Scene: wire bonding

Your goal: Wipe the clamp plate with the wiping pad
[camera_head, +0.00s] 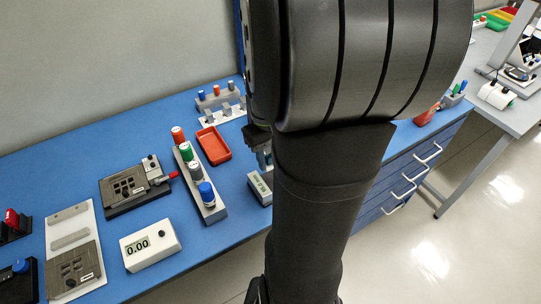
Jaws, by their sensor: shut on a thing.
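A similar plate with openings (73,270) sits on the pale fixture at lower left; I cannot tell which one the task means. My gripper (264,158) shows only in part beside my large dark arm, low over the bench near a small grey display box. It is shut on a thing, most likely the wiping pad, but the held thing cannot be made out. Both plates are well to the left of my gripper.
A grey holder (208,211) with several coloured-capped bottles stands between the dark plate and my gripper. An empty red tray (213,146) lies behind it. A white meter (150,245) reading 0.00 stands in front. A grey rack (221,105) is at the back. My arm hides the bench's middle.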

